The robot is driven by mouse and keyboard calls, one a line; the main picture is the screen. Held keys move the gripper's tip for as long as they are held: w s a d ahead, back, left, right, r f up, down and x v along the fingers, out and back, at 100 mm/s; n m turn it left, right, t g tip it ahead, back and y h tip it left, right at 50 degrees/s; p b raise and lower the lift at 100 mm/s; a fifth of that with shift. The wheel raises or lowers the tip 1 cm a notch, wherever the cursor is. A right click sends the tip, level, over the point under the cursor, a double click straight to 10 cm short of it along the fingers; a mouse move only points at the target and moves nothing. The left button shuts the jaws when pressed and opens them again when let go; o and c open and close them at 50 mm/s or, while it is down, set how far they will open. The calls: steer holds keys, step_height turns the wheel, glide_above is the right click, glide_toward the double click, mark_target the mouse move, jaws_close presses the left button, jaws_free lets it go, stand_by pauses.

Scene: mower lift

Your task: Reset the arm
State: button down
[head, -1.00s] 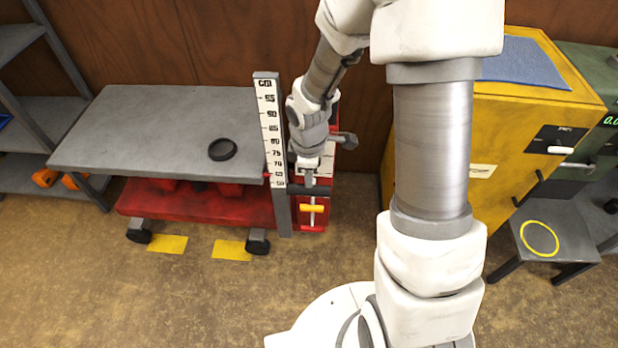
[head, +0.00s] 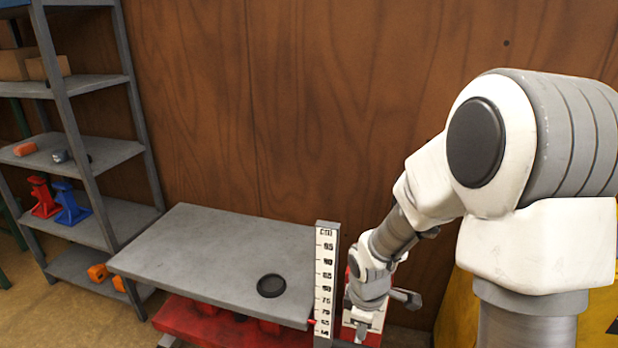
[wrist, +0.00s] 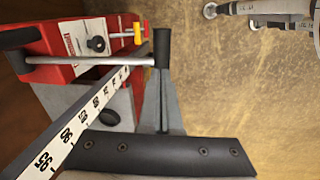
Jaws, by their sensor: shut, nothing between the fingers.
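The lift table has a grey platform (head: 215,260) over a red base (head: 205,325). A scale post (head: 325,280) with numbers stands at its right end; a small red pointer on it is around the lower 60s. My gripper (head: 361,332) points down just right of the post, over the red end of the lift. In the wrist view my gripper (wrist: 163,85) is shut and empty. Its tips are close to the dark grip (wrist: 162,47) of a grey lever rod (wrist: 90,60); I cannot tell whether they touch.
A grey shelf rack (head: 95,150) with jack stands and boxes stands at the left. A wooden wall (head: 260,110) is behind. A yellow cabinet (head: 455,315) is at the right, partly hidden by my arm.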

steer(key=s+d+r+m+t+p, duration=0.1)
steer(key=s+r+m, duration=0.15)
steer(key=r, duration=0.55)
steer(key=s+d+r+m+t+p, duration=0.1)
steer(key=s+r+m, duration=0.15)
steer(key=r, duration=0.45)
steer(key=s+r+m+t+p, duration=0.1)
steer(key=s+r+m+t, duration=0.1)
steer(key=s+r+m, duration=0.6)
steer(key=s+r, duration=0.3)
steer(key=r, duration=0.1)
steer(key=shift+a+r+y+p, duration=0.15)
steer(key=shift+a+y+p, duration=0.15)
steer(key=shift+s+d, duration=0.1)
